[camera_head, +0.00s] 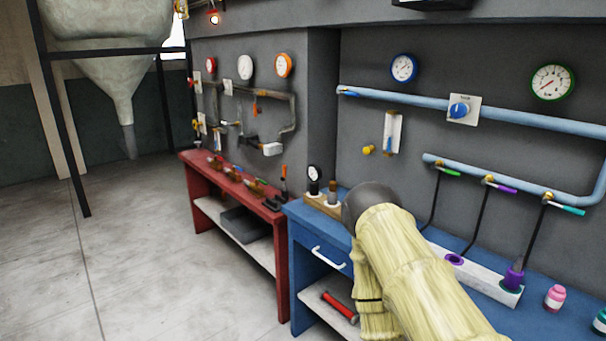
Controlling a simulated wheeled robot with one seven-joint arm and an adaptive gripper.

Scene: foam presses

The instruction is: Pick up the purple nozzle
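A purple nozzle (513,276) stands upright at the right end of a long white holder (488,282) on the blue workbench. A black hose hangs down to it from the teal-handled valve (566,208). A purple ring or socket (455,259) shows further left on the same holder. A purple-handled valve (503,187) sits on the blue pipe above. My arm, in a yellow sleeve with a dark grey joint, covers the left part of the holder. My gripper is not seen in this view.
A pink-capped bottle (554,297) and a teal-capped bottle (600,322) stand to the right of the holder. A small wooden stand (322,203) is at the blue bench's left end. A red workbench (233,187) is beyond it. Open floor lies at left.

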